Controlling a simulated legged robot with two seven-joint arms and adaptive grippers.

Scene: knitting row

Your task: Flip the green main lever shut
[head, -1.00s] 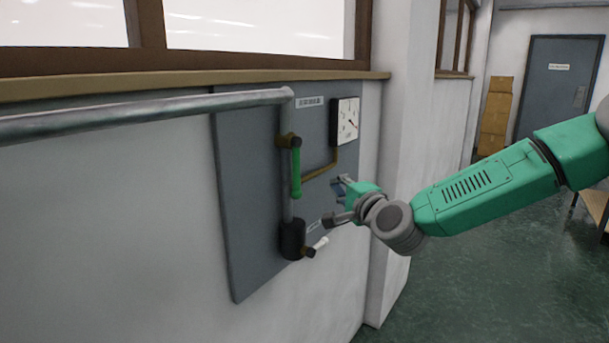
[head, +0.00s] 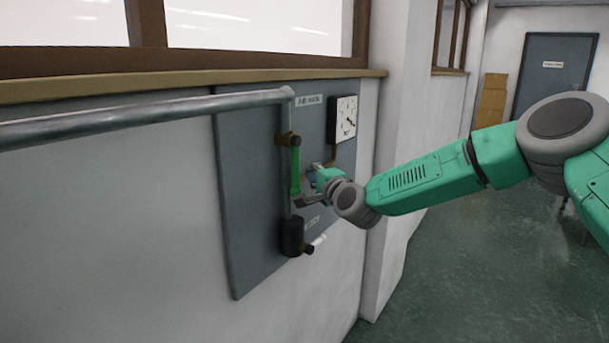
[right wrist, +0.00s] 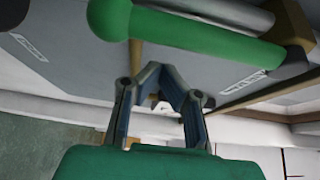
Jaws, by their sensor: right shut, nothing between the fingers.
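The green main lever (head: 295,170) hangs straight down from a brass valve (head: 289,139) on the vertical pipe of the grey wall panel. My right gripper (head: 306,184) is just right of the lever's lower end, shut and empty. In the head view it overlaps or nearly meets the lever's tip; I cannot tell whether they touch. In the right wrist view the lever (right wrist: 190,36) lies across the top, with its rounded end at left, beyond the fingers (right wrist: 158,80). My left gripper is not in view.
A white dial gauge (head: 346,117) is at the panel's upper right. A thick pipe (head: 150,114) runs left from the top. A wall pillar (head: 405,130) stands right of the panel.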

